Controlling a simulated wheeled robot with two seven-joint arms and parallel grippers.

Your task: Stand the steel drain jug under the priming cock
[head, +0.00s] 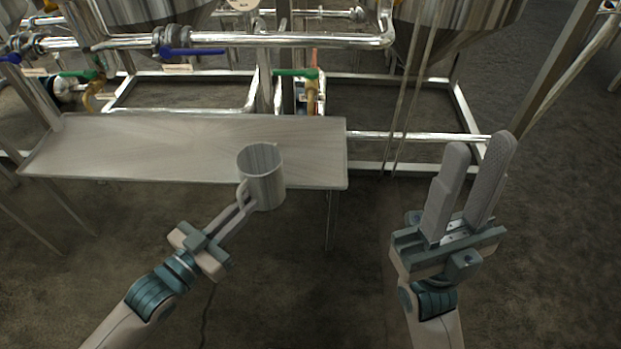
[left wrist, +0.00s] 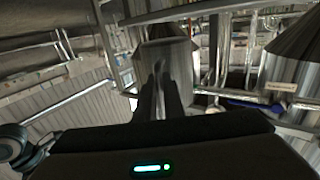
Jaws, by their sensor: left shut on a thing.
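The steel jug (head: 264,178) is upright at the front edge of the steel table in the head view, its base overlapping that edge in the picture. My left gripper (head: 244,197) is shut on its handle, on the jug's left side. The jug also shows beyond the fingers in the left wrist view (left wrist: 181,62). Two green-handled cocks with brass bodies show behind the table, one at the left (head: 78,74) and one near the middle (head: 296,73); I cannot tell which is the priming cock. My right gripper (head: 480,145) is empty, its fingers apart, right of the table.
The steel table (head: 150,145) has a bare top. Behind it run steel pipes (head: 270,41), with blue-handled valves (head: 193,51) and conical tanks (head: 455,25) above. A low frame rail (head: 420,137) and slanting poles stand right of the table. Floor in front is clear.

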